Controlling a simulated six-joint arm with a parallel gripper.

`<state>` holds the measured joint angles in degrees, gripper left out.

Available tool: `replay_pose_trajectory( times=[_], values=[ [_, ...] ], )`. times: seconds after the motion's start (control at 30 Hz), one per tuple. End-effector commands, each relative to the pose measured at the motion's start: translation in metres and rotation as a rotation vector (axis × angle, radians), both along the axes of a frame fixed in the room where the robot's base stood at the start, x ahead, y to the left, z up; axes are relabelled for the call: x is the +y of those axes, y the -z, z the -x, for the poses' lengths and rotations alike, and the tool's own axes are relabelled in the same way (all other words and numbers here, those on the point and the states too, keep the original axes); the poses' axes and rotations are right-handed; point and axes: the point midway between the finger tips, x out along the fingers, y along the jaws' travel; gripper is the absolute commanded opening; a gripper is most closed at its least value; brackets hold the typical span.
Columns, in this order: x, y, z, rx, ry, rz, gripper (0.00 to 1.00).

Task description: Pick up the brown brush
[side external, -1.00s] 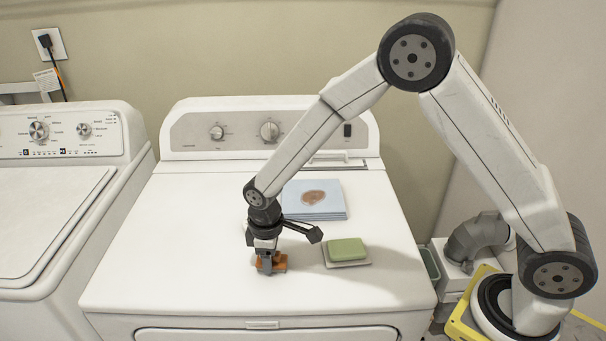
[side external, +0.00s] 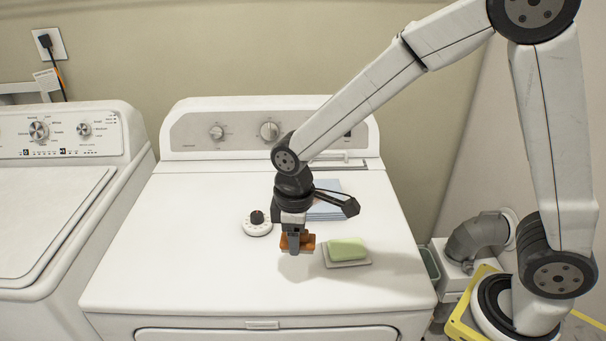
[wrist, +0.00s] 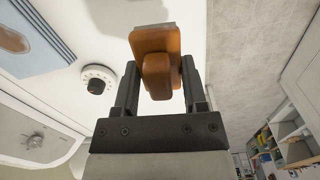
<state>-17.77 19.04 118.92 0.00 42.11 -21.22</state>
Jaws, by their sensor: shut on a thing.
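The brown brush (wrist: 157,77) is between the two fingers of my gripper (wrist: 158,90) in the wrist view. My gripper is shut on it. In the side view the brush (side external: 308,242) shows on both sides of my gripper (side external: 296,244). It is held above the white dryer top, with a faint shadow below it. The fingers hide its middle in the side view.
A green soap bar (side external: 347,248) on a grey dish (side external: 348,263) is close to the right of the brush. A white round dial with a black knob (side external: 257,226) stands at left. The dryer's front left is clear.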

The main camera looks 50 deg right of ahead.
Motion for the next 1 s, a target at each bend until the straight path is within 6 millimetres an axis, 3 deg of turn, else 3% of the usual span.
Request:
replay_pose_trajectory(
  times=[0.2, 0.5, 1.0],
  values=[
    [-0.007, -0.015, 0.031, -0.004, -0.001, -0.002, 0.0],
    [-0.014, -0.028, 0.06, -0.003, -0.001, -0.001, 0.0],
    [-0.018, -0.033, 0.073, -0.001, -0.001, -0.001, 0.0]
  ],
)
